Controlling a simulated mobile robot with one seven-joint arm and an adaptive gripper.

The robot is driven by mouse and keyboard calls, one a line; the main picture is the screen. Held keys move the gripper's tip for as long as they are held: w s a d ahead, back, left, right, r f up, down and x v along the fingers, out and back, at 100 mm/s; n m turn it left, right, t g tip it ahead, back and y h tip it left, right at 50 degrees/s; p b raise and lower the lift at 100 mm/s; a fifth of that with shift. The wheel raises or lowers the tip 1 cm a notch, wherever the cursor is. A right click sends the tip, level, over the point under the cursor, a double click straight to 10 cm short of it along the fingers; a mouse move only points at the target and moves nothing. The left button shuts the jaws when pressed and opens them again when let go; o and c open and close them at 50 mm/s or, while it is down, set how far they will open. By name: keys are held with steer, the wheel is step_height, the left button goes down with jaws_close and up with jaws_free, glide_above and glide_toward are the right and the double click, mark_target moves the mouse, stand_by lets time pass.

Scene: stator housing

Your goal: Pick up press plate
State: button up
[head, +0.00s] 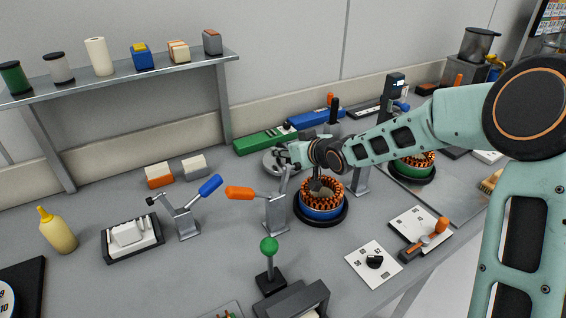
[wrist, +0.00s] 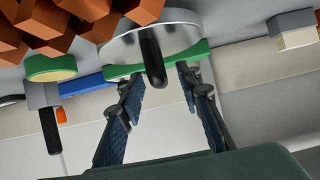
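The press plate is a round, silver-grey disc (head: 271,164) lying on the bench behind the orange-toothed stator, in front of a long green box. In the wrist view the disc (wrist: 185,35) fills the top middle, and its black upright handle (wrist: 152,60) points toward the camera. My gripper (head: 287,155) is at the right side of the disc in the head view and hides part of it. In the wrist view my gripper (wrist: 161,80) is open, with the handle showing between the lines of its two fingers. I see no contact with the handle.
The stator (head: 321,199) in its blue ring stands close in front of my gripper. The green box (head: 264,140) and a blue box (head: 316,118) lie behind. A toggle clamp with an orange handle (head: 240,192) stands front left.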

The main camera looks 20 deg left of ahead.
steer(key=shift+w+a+f, duration=0.3)
steer(key=shift+w+a, duration=0.15)
steer(key=shift+c, duration=0.5)
jaws_close()
steer(key=shift+r, duration=0.15)
